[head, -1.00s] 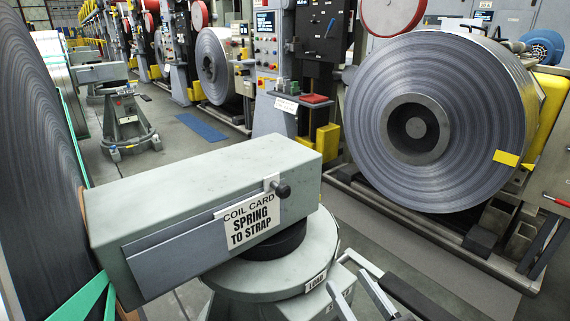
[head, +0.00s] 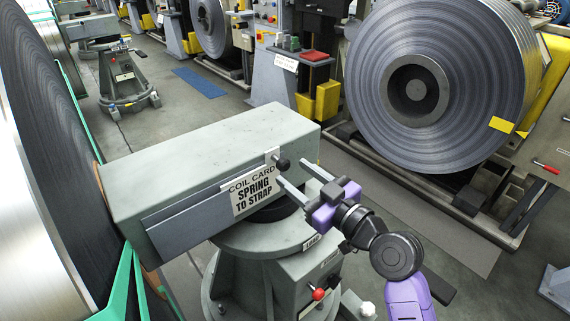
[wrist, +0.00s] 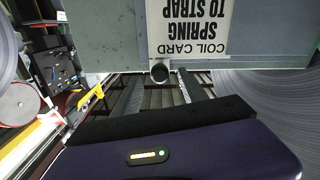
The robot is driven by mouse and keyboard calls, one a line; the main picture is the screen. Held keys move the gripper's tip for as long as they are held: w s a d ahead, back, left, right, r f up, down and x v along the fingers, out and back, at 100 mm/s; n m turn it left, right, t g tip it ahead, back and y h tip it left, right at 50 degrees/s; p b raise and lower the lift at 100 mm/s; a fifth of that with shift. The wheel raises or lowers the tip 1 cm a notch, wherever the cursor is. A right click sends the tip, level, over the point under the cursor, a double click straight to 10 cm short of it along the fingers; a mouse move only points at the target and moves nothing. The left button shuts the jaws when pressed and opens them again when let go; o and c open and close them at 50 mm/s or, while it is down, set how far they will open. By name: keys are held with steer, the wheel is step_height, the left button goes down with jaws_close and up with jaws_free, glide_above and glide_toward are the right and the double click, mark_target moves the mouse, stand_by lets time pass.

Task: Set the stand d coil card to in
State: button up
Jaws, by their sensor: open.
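The coil card (head: 253,191) is a white label reading "COIL CARD SPRING TO STRAP", on a grey slide plate (head: 187,223) along the side of a long pale-green box. A black knob (head: 283,163) stands out at the card's upper right corner. My gripper (head: 296,173) has a purple body and is open and empty, its two fingers pointing at the knob from the right. In the wrist view the card (wrist: 190,18) shows upside down, and the knob (wrist: 160,73) lies between the tips of my gripper (wrist: 160,82). I cannot tell whether the fingertips reach around it.
The box (head: 210,155) sits on a round pedestal (head: 265,237) with a red-knobbed lever (head: 318,294) below. A large steel coil (head: 435,85) stands at the back right, another (head: 50,150) close on the left. The floor strip between pedestal and right coil is clear.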

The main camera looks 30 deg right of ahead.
mark_target(287, 168)
steer(key=shift+w+a, duration=0.2)
steer(key=shift+w, duration=0.95)
steer(key=shift+w+a, duration=0.2)
steer(key=shift+w, duration=0.9)
jaws_close()
